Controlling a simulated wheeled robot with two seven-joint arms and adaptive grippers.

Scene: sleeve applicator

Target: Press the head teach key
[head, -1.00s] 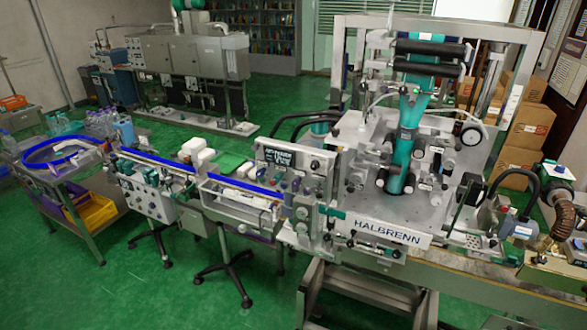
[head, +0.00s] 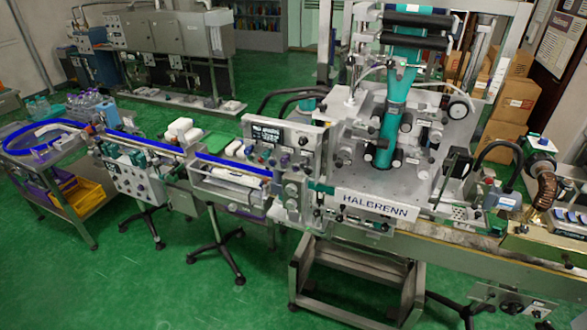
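The sleeve applicator (head: 400,150) stands right of centre in the head view, with a HALBRENN plate (head: 376,207) on its front and a teal sleeve web (head: 393,105) running down into it. A grey control panel (head: 283,144) with a small dark display (head: 266,133) and several knobs and keys stands to its left. The keys are too small to read, so I cannot tell which one is the head teach key. Neither of my grippers is in view.
A conveyor with blue rails (head: 232,166) runs left from the machine to a round bottle table (head: 45,140). A black-footed stand (head: 218,250) and a metal frame step (head: 350,275) stand in front. Green floor (head: 120,285) is clear at the front left.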

